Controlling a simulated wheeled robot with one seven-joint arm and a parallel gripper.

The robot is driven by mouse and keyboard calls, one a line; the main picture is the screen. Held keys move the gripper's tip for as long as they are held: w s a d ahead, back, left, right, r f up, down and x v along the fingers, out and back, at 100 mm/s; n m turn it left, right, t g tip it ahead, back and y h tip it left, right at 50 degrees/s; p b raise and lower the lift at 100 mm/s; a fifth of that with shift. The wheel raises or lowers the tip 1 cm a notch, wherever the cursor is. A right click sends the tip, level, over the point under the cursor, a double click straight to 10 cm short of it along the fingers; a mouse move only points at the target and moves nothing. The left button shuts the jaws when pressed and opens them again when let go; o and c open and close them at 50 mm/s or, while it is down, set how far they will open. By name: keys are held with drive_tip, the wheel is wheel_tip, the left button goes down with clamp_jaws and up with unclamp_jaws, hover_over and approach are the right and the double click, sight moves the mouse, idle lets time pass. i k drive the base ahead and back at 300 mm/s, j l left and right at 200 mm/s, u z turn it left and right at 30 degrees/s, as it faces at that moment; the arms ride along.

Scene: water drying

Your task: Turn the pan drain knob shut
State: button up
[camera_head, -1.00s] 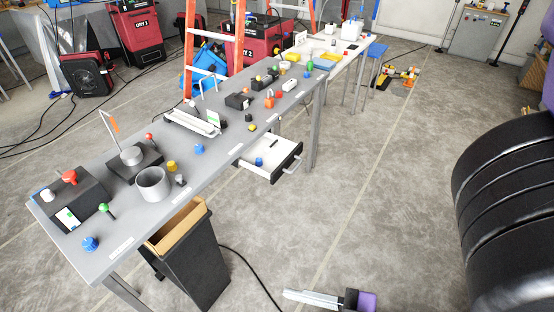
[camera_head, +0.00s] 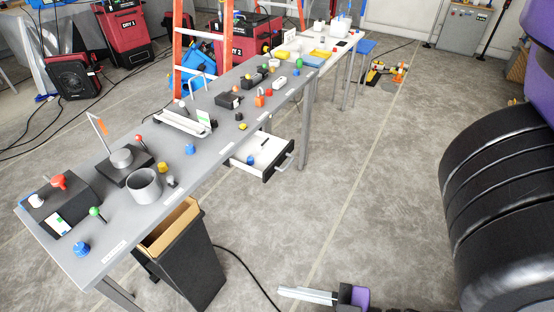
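The pan drain knob cannot be told for certain among several small knobs on the long grey table (camera_head: 215,150). A red knob (camera_head: 58,181) and a white knob (camera_head: 36,200) sit on a dark box (camera_head: 70,205) at the table's near left end. A green-topped knob (camera_head: 95,212) and a blue knob (camera_head: 82,249) are close by. A grey cup (camera_head: 143,186) stands next to a black block with a round grey top (camera_head: 121,158). My gripper (camera_head: 282,292) is low over the floor at the bottom, pointing left, well away from the table. Its finger gap cannot be made out.
An open white drawer (camera_head: 262,158) sticks out from the table's front. A black bin (camera_head: 190,265) stands under the near end, with a cable on the floor. An orange ladder (camera_head: 180,50) and red machines (camera_head: 128,30) stand behind.

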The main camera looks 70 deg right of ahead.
sight(250, 161)
drive_tip(key=l+z, duration=0.15)
drive_tip(key=z, duration=0.2)
drive_tip(key=l+z, duration=0.1)
drive_tip(key=z, duration=0.25)
drive_tip(key=l+z, duration=0.15)
drive_tip(key=z, duration=0.2)
drive_tip(key=i+j, duration=0.05)
